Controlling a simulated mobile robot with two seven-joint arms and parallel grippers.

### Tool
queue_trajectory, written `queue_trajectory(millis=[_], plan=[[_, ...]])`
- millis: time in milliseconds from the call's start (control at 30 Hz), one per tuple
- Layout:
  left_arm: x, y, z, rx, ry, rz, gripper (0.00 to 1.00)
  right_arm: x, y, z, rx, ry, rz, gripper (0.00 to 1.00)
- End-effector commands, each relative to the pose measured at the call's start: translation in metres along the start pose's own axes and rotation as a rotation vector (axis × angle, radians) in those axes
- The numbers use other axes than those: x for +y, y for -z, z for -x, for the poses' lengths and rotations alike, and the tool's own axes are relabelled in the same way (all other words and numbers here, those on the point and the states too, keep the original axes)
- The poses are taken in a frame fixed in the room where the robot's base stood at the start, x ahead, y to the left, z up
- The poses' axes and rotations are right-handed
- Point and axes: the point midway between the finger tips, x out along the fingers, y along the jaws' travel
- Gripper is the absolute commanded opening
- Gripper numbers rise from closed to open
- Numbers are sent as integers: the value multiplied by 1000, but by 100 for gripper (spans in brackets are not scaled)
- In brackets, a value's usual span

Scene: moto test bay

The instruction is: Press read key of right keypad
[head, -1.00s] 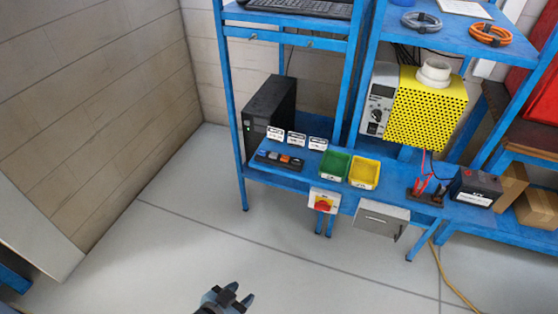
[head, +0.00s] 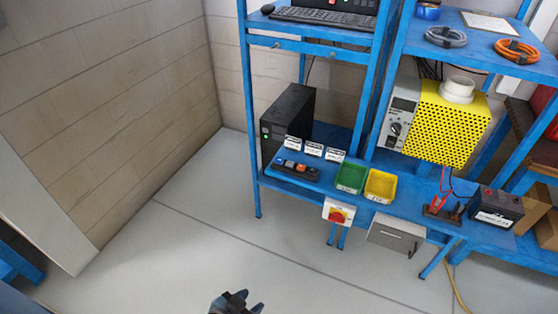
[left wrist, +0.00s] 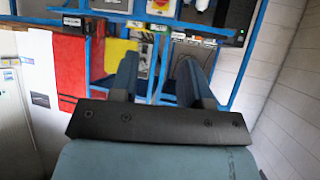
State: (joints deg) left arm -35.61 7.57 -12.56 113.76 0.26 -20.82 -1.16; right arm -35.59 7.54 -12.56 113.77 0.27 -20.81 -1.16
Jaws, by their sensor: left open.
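On the lower blue shelf a dark strip (head: 295,169) carries small coloured blocks in blue, grey and orange. Three small white label cards stand behind it, the right one (head: 335,155) beside the green bin. The lettering is too small to read, and I cannot tell which item is the right keypad or its read key. My left gripper (head: 237,300) is at the bottom of the head view, over the floor, well short of the shelf. In the left wrist view its two fingers (left wrist: 161,80) are apart with nothing between them. My right gripper is not in view.
A black computer tower (head: 288,120) stands behind the strip. Green (head: 351,178) and yellow (head: 381,186) bins sit to its right. A red rotary switch (head: 338,214) and grey box (head: 396,235) are at the shelf's front. The floor before the rack is clear.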

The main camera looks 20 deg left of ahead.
Motion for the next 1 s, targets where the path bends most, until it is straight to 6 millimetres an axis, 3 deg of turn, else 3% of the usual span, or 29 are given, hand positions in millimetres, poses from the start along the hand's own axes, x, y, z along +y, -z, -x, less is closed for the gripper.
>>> queue_trajectory(millis=[33, 200, 1000], plan=[[0, 0, 0, 0, 0, 0, 36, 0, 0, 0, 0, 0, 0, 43], [0, 0, 0, 0, 0, 0, 0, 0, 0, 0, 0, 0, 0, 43], [0, 0, 0, 0, 0, 1, 0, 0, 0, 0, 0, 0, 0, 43]])
